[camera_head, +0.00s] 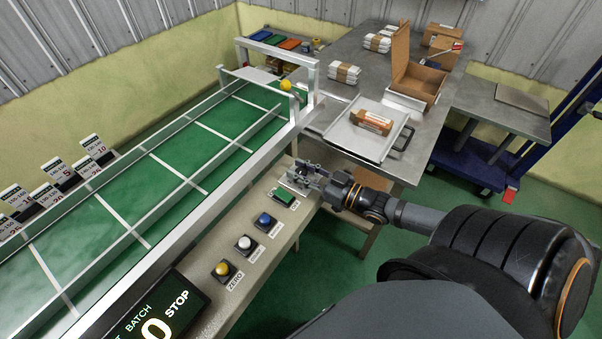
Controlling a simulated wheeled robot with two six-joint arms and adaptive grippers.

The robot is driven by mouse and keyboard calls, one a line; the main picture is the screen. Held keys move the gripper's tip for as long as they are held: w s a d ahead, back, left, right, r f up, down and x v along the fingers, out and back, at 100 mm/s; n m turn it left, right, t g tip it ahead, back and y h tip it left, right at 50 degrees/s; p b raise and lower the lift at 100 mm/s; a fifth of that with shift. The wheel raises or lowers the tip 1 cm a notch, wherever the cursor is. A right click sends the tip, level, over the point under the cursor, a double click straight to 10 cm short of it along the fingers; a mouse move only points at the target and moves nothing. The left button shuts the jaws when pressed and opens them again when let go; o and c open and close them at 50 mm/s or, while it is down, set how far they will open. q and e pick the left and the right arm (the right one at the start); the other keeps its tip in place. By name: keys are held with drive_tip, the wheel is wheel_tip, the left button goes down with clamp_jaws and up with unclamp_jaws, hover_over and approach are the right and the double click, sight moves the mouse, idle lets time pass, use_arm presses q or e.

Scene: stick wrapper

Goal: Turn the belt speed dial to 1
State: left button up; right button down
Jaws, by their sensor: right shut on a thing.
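My right gripper (299,176) reaches in from the right to the far end of the control panel (215,255) beside the belt. It is shut on a small dark thing there, which looks like the belt speed dial. The fingers cover most of the dial, so its pointer and number marks cannot be read. My left gripper is not in view.
A display (152,318) reads STOP. The green belt (150,200) runs alongside. A tray (345,135) holds an orange-brown pack (372,121).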

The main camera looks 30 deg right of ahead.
drive_tip(key=n+g+y+b, duration=0.1)
drive_tip(key=n+g+y, duration=0.1)
drive_tip(key=n+y+b, duration=0.1)
drive_tip(key=y, duration=0.1)
drive_tip(key=shift+f+g+b, duration=0.25)
drive_tip(key=shift+g+b, duration=0.1)
drive_tip(key=shift+g, duration=0.05)
drive_tip(key=shift+r+n+g+y+b, duration=0.1)
drive_tip(key=shift+n+g+y+b, duration=0.3)
drive_tip(key=shift+n+y, duration=0.15)
drive_tip(key=shift+r, duration=0.1)
drive_tip(key=c, duration=1.1)
unclamp_jaws()
drive_tip(key=shift+s, duration=0.1)
